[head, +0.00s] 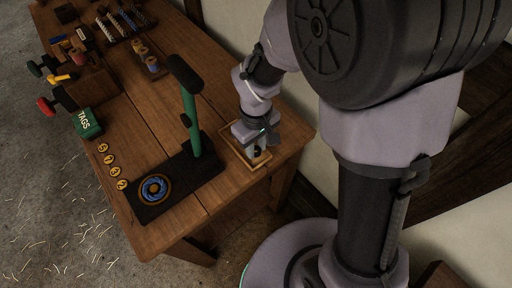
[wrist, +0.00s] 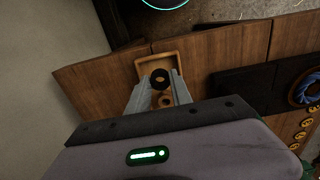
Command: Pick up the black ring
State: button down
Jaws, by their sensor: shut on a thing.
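The black ring (wrist: 160,78) is between the two fingertips of my gripper (wrist: 159,84) in the wrist view. My gripper is shut on it, over the shallow wooden tray (wrist: 178,60). A second, brown ring (wrist: 165,101) shows just below the black one in that view. In the head view my gripper (head: 257,150) is down at the tray (head: 232,146) near the table's right end. The ring is mostly hidden there, and I cannot tell whether it touches the tray floor.
A black board with a green post (head: 190,110) and a blue rope coil (head: 155,188) stands left of the tray. Several yellow numbered discs (head: 108,159), a green TAGS box (head: 88,123) and racks of spools (head: 118,24) lie farther left. Bare wood separates the board and tray.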

jog(key=s+a+r+p, duration=0.2)
jog(key=s+a, duration=0.7)
jog(key=s, duration=0.4)
jog(key=shift+s+r, duration=0.15)
jog(key=shift+r, duration=0.25)
jog(key=shift+a, duration=0.1)
